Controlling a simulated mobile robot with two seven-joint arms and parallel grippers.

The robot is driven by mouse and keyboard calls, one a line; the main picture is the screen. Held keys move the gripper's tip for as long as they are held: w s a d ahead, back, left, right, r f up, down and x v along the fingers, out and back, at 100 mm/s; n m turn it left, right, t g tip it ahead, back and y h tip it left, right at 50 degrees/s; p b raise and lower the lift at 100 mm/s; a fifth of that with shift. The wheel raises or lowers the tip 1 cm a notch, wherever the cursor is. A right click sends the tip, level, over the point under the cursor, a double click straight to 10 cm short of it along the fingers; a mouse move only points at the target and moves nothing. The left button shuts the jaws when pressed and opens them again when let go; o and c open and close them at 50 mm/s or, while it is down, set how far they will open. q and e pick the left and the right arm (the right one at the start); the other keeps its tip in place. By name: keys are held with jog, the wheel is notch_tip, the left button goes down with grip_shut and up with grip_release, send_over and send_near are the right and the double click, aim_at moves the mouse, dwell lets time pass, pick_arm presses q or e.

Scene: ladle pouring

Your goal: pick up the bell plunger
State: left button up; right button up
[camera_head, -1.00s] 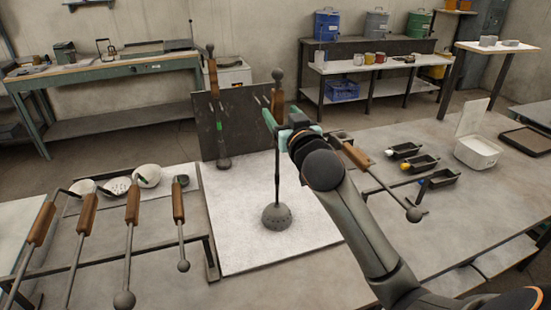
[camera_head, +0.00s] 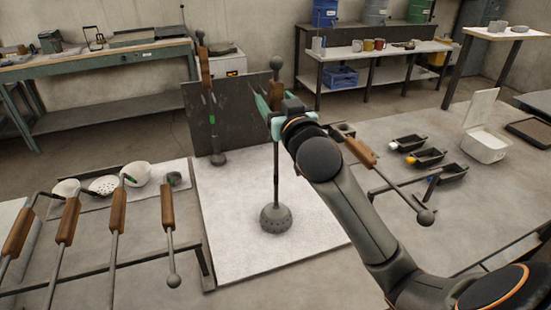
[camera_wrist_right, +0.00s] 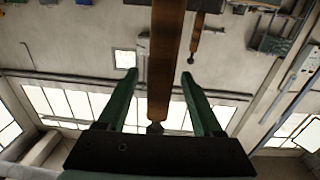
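The bell plunger stands upright on a white board, with a grey perforated bell (camera_head: 276,217), a thin dark rod and a brown wooden handle (camera_head: 276,90) topped by a ball. My right gripper (camera_head: 266,108) is at the lower part of this handle, and my wrist partly hides the view there. In the right wrist view the wooden handle (camera_wrist_right: 166,60) runs between the two green fingers (camera_wrist_right: 159,77), with gaps on both sides, so the gripper is open around it. My left gripper is not in view.
A similar wooden-handled tool (camera_head: 211,110) stands by a dark upright panel (camera_head: 240,105) behind. Several ladles lie on a rack (camera_head: 105,265) at left. Small dark moulds (camera_head: 426,157) and a white box (camera_head: 484,146) are at right. The white board (camera_head: 235,260) is clear in front.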

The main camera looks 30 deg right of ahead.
grip_shut()
dwell(0.3)
dwell(0.9)
jog(key=shift+r, duration=0.15)
